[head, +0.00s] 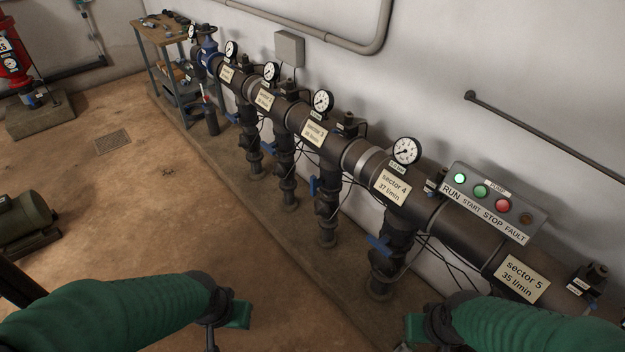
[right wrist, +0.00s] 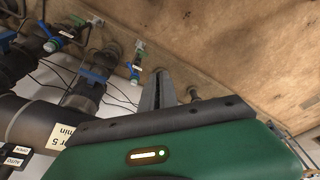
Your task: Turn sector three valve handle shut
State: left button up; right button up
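The sector three valve handle (head: 312,186) is a small blue lever on the drop pipe (head: 327,205) below the third sector plate (head: 314,133). It looks roughly upright, along the pipe. Nothing touches it. My left gripper (head: 212,335) is low in the head view, well apart from the handle; its fingers are only partly seen. My right gripper (head: 408,345) is at the bottom edge, nearer than the sector 4 valve. Its grey fingers (right wrist: 158,90) show in the right wrist view, with nothing clearly between them. I cannot tell how far apart they are.
The sector 4 handle (head: 378,243) is a blue lever closer to me. A control box (head: 495,203) with a lit green lamp sits above the manifold pipe (head: 465,228). Thin cables hang between drop pipes. The floor (head: 200,225) left of the manifold is mostly clear.

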aim_at(315, 182)
jog(key=i+j, duration=0.25)
jog(key=i+j+z, duration=0.1)
jog(key=j, duration=0.4)
jog(key=i+j, duration=0.35)
jog(key=i+j+z, duration=0.15)
jog(key=j, duration=0.25)
jog(key=i+j, duration=0.25)
jog(key=j, duration=0.15)
jog(key=i+j+z, duration=0.1)
jog(key=j, duration=0.35)
jog(key=i+j, duration=0.25)
jog(key=j, duration=0.15)
jog(key=i+j+z, duration=0.1)
jog(key=j, duration=0.35)
jog(key=i, duration=0.1)
